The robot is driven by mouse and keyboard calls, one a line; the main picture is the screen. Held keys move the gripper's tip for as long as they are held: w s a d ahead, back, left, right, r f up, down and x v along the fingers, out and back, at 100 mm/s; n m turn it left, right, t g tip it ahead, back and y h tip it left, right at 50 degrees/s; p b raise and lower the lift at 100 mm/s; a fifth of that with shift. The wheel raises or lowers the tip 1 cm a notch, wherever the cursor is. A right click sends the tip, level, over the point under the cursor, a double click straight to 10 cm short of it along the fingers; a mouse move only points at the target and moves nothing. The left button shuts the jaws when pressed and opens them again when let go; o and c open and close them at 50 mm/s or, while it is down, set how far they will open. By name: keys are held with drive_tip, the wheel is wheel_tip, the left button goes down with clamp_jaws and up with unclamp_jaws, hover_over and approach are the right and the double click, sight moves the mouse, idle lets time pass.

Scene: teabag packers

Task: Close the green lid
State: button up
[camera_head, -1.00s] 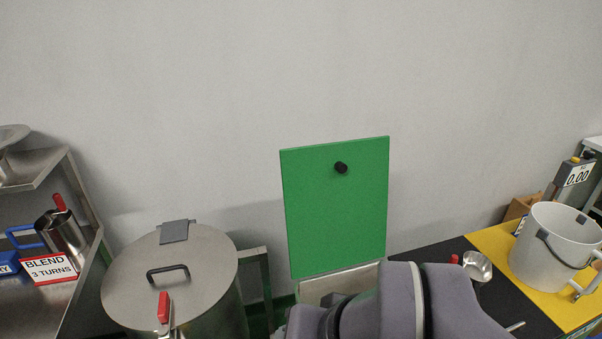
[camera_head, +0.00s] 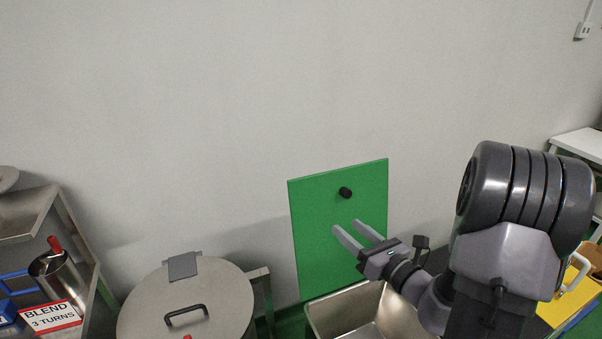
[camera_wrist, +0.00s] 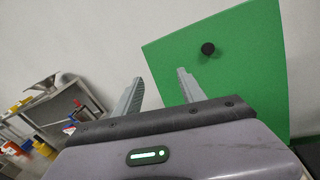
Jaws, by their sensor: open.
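The green lid (camera_head: 322,220) stands upright, raised at the back of an open metal bin (camera_head: 318,318). A black knob (camera_head: 345,192) sticks out near the top of the lid. The lid (camera_wrist: 245,65) and its knob (camera_wrist: 208,49) also show in the wrist view, to the right of the fingers. My gripper (camera_head: 346,232) is in front of the lid, below and near the knob in the head view, with its fingers apart and nothing between them. The fingers (camera_wrist: 160,82) also show in the wrist view, empty. Whether they touch the lid cannot be told.
A large round metal vessel with a closed lid (camera_head: 225,300) stands left of the bin. At far left is a metal shelf with a red-handled metal jug (camera_head: 55,270) and a "BLEND 3 TURNS" sign (camera_head: 52,317).

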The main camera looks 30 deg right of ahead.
sight(348, 195)
drive_tip(key=s+d+f+m+h, duration=0.2)
drive_tip(key=d+m+h, duration=0.2)
drive_tip(key=d, duration=0.3)
drive_tip(key=w, duration=0.5)
drive_tip(key=w+d, duration=0.1)
drive_tip(key=w, duration=0.5)
drive_tip(key=w+d, duration=0.1)
drive_tip(key=w, duration=0.5)
drive_tip(key=shift+d+f, duration=0.2)
drive_tip(key=shift+f, duration=0.05)
drive_tip(key=shift+s, duration=0.1)
clamp_jaws()
